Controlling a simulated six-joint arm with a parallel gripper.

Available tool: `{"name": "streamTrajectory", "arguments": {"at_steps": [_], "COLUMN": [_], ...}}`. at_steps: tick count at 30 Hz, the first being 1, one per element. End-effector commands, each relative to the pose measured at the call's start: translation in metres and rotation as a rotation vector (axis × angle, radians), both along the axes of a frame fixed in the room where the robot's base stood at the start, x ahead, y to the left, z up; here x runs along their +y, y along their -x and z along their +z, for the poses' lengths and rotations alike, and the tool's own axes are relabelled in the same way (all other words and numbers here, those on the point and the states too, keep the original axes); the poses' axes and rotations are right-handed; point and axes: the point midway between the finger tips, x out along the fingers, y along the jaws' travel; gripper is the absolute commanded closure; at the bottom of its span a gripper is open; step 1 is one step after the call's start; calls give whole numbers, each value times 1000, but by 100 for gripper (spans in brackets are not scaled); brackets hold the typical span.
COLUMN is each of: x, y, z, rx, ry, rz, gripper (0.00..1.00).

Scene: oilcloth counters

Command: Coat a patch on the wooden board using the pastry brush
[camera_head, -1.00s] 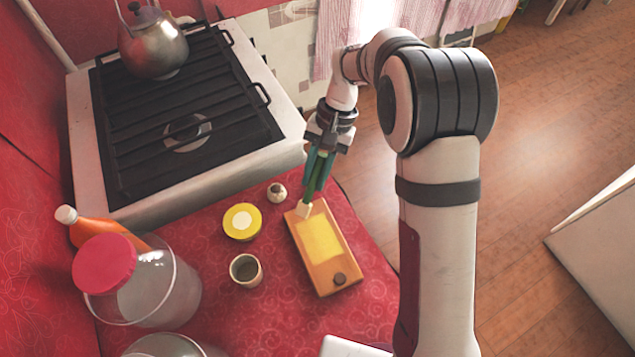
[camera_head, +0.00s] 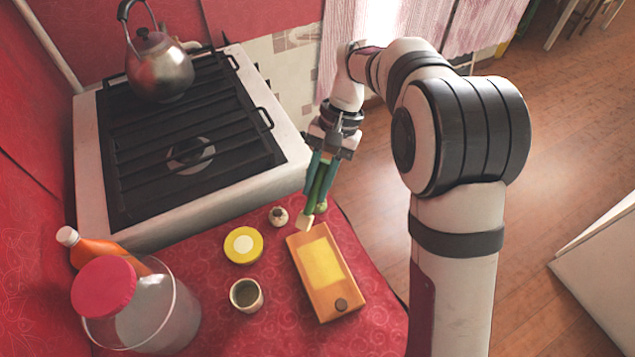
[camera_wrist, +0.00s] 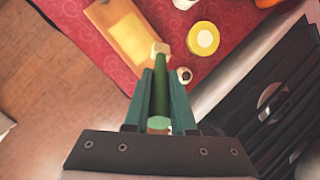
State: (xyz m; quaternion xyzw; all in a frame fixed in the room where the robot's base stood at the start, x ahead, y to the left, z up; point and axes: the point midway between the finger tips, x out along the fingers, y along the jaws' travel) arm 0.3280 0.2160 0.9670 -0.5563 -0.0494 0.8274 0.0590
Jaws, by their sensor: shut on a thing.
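My gripper (camera_head: 319,182) is shut on the green handle of the pastry brush (camera_head: 305,221). The brush points downward, and its pale bristles are at the far-left corner of the wooden board (camera_head: 350,301). I cannot tell whether the bristles touch the board. The board lies on the red cloth with a yellow patch (camera_head: 321,263) across its middle and a dark round spot near its front end. In the wrist view the brush handle (camera_wrist: 160,95) runs between the two teal fingers, with the pale bristles (camera_wrist: 160,48) beside the board (camera_wrist: 118,32).
Left of the board stand a yellow-lidded round tin (camera_head: 243,245), a small cup (camera_head: 246,295) and a small pale pot (camera_head: 278,216). A big jar (camera_head: 160,318) and an orange bottle (camera_head: 95,250) are farther left. The stove (camera_head: 225,195) with a kettle (camera_head: 160,72) is behind.

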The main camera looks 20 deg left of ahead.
Motion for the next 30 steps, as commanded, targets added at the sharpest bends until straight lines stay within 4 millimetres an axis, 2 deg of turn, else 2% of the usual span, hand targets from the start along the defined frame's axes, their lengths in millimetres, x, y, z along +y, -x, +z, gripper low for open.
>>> {"name": "streamTrajectory", "arguments": {"at_steps": [17, 20, 24, 27, 30], "x": [-4, -20, -48, -61, -66], "y": [4, 21, 58, 78, 86], "z": [3, 16, 33, 37, 32], "rx": [-1, -9, -18, -24, -22], "ry": [0, 0, 1, 1, 1], "rz": [-1, -3, -5, -4, -4], "gripper": [100, 100, 100, 100, 100]}}
